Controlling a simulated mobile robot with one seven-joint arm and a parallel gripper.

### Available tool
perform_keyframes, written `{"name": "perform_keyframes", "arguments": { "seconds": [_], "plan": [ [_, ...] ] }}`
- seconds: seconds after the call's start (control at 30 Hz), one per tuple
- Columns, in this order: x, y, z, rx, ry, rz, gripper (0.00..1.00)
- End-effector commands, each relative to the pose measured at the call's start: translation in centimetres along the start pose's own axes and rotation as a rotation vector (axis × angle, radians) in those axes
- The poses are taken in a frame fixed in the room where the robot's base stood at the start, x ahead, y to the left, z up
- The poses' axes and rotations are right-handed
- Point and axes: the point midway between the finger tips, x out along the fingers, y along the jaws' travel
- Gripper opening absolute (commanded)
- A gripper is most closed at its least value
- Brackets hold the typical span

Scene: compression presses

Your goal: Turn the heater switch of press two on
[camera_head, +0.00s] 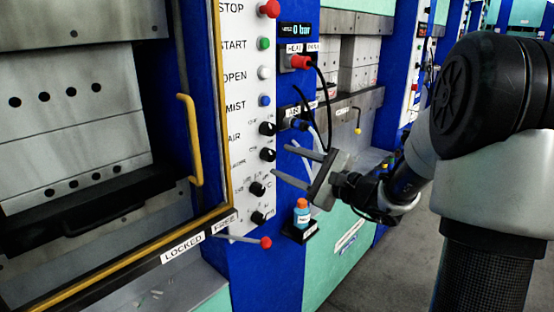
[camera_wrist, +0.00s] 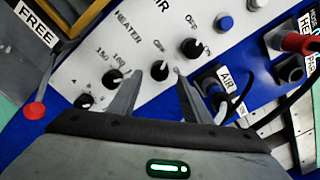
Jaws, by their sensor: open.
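The heater switch is a small black knob (camera_head: 267,155) on the white control panel (camera_head: 240,100), below the black AIR knob (camera_head: 267,128). The heater knob also shows in the wrist view (camera_wrist: 160,70), near the HEATER label. My gripper (camera_head: 281,157) is open in front of the panel, its fingers pointing at the heater knob. In the wrist view, my fingertips (camera_wrist: 157,73) lie on either side of this knob, with nothing held. I cannot tell whether they touch it. The knob's pointer is too small to read. No press number is readable.
Two more black knobs (camera_head: 257,188) (camera_head: 258,217) sit below. A red-tipped lever (camera_head: 265,242) sticks out by the LOCKED/FREE labels. An orange-and-blue bottle (camera_head: 302,212) stands on a black shelf under my gripper. Plugs and cables (camera_head: 300,62) hang right of the panel.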

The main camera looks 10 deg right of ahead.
Motion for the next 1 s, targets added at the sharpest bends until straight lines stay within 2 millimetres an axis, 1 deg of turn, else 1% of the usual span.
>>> {"name": "perform_keyframes", "arguments": {
  "seconds": [0.03,0.2,0.37,0.6,0.67,0.8,0.87,1.0],
  "plan": [
    [1.0,0.1,0.1,0.001,-0.003,0.003,0.44],
    [3.0,0.1,0.0,0.000,-0.002,0.002,0.44],
    [3.7,0.0,0.0,0.000,0.001,0.000,0.44],
    [3.8,0.0,0.0,0.000,0.001,0.000,0.44],
    [3.8,0.0,0.0,0.000,0.000,0.001,0.36],
    [3.8,0.0,0.0,0.000,0.000,0.001,0.12],
    [3.8,0.0,0.0,0.000,0.000,0.001,0.03],
    [3.8,0.0,0.0,0.004,0.000,0.001,0.03]
  ]
}}
